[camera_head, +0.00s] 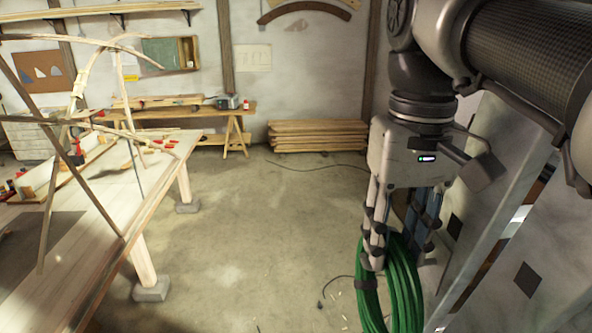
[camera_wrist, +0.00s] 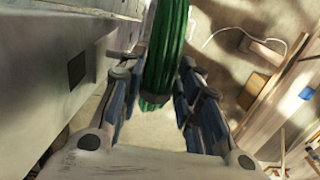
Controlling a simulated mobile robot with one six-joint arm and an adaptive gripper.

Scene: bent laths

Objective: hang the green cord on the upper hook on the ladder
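The green cord (camera_head: 402,290) is a thick coil of several loops that hangs below my gripper (camera_head: 398,245) in the head view. Its lower end runs out of that picture. My gripper is shut on the cord, with one finger on each side. In the wrist view the cord (camera_wrist: 166,50) stands between the fingertips of my gripper (camera_wrist: 158,85) and runs out at the top edge. I cannot make out the ladder or its upper hook for sure in either view.
Pale panels with dark square patches (camera_head: 526,279) and a slanted metallic rail stand close at the right. A workbench (camera_head: 120,205) with bent laths is at the left. Stacked boards (camera_head: 318,136) lie by the back wall. The middle floor (camera_head: 240,230) is mostly clear.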

